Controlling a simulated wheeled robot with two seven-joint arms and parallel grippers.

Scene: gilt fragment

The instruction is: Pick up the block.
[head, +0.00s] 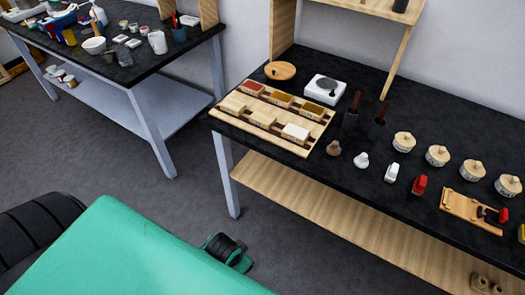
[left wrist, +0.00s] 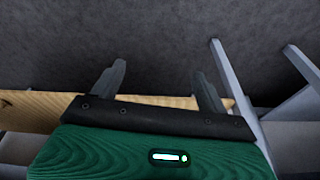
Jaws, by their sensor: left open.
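Several small blocks or boxes sit in a wooden tray (head: 303,149) on the dark table in the head view; I cannot tell which one the task means. The front row holds a white-topped block (head: 295,131) and plain wooden blocks, one of them a pale block (head: 232,105) at the left. The back row has a red-topped block (head: 253,88) and yellowish-topped ones, such as the middle one (head: 282,100). My left gripper (left wrist: 158,70) is open and empty in the left wrist view, with grey floor beyond its fingers. Neither gripper shows in the head view.
The dark table (head: 370,190) also bears a round wooden dish (head: 280,70), a white device (head: 325,89), lidded pots and small figures. A wooden lower shelf (head: 300,215) runs underneath. A second cluttered table (head: 122,75) stands left. Grey floor lies between.

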